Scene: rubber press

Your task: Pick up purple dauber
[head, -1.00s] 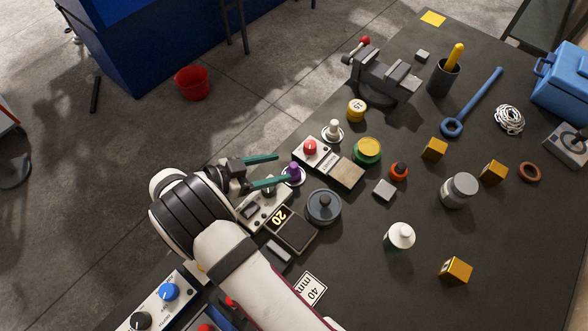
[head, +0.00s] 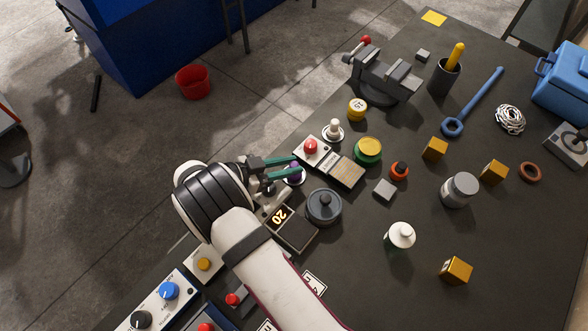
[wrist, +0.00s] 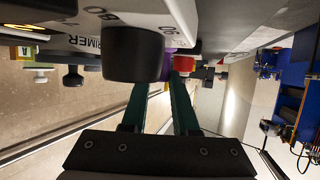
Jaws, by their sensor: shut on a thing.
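The purple dauber (head: 293,179) stands on a pale round base at the table's near left edge, mostly covered by my gripper (head: 297,168). The two green fingers are close together and shut on the purple dauber. In the wrist view, my gripper (wrist: 166,84) reaches toward the dauber, and a small patch of purple (wrist: 178,42) shows between and beyond the fingertips. The dauber looks upright at its place on the base; whether it is lifted at all I cannot tell.
A dark knob (wrist: 133,53) hides part of the wrist view. Open floor lies to the left.

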